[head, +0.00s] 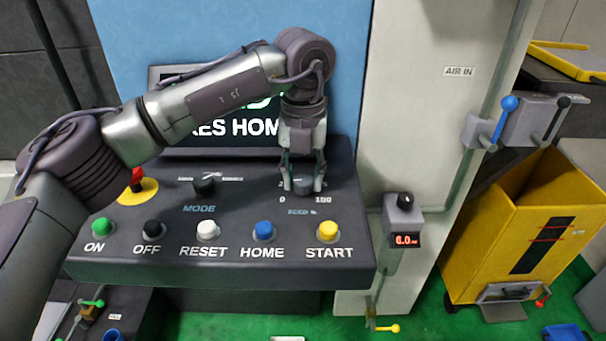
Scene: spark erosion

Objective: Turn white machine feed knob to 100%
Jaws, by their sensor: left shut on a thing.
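The feed knob (302,187) sits at the upper right of the dark control panel (345,262), above the "FEED %" label, with "0" and "100" printed below it. My left gripper (302,186) reaches down over it from above, with its fingers shut on the knob's sides. The fingers hide most of the knob, so its colour and pointer direction cannot be told. My right gripper is not in view.
A mode knob (204,185) and red emergency stop (137,181) are left of the feed knob. Buttons line the panel front, with the yellow START button (328,231) nearest. A gauge box (403,220) and yellow bin (530,230) stand to the right.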

